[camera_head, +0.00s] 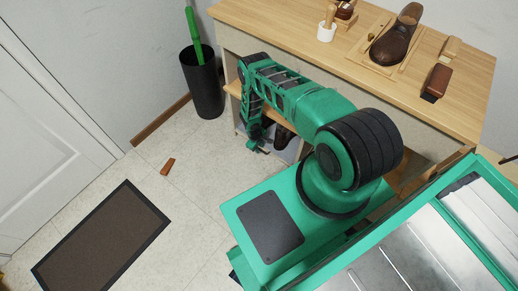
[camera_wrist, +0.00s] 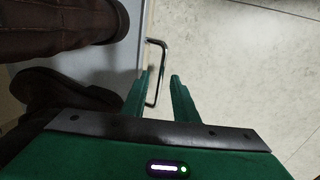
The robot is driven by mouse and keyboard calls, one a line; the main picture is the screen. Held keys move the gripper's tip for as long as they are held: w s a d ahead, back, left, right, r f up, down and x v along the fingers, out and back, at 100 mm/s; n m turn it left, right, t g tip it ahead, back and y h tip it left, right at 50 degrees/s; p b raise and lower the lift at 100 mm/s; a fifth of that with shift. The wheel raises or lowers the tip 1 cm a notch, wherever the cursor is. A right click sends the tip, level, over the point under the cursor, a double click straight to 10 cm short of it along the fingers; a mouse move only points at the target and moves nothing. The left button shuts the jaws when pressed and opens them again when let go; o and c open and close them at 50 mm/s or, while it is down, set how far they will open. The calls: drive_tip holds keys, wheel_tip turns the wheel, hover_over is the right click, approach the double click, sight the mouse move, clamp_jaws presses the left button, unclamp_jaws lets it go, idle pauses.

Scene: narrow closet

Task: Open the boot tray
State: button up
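The boot tray is a pale drawer low in the bench; its floor (camera_wrist: 112,64) shows in the wrist view, with dark brown boots (camera_wrist: 62,88) on it. In the head view only a pale part of the tray (camera_head: 293,153) shows, beyond my arm. A bent metal handle (camera_wrist: 161,66) stands out from the tray's front edge. My gripper (camera_wrist: 160,76) is open, its two green fingers apart on either side of the handle in the picture. Whether they touch it, I cannot tell. In the head view my gripper (camera_head: 260,146) is small and low at the bench front.
The wooden bench (camera_head: 445,100) above carries a brown shoe (camera_head: 397,38) and brushes. A black bin (camera_head: 203,85) with a green handle stands left of it. A small brown block (camera_head: 168,166) and a dark mat (camera_head: 102,240) lie on the floor. Floor before the tray is clear.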

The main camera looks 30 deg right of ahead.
drive_tip(key=shift+f, duration=0.45)
clamp_jaws()
drive_tip(key=shift+d, duration=0.2)
idle(1.0)
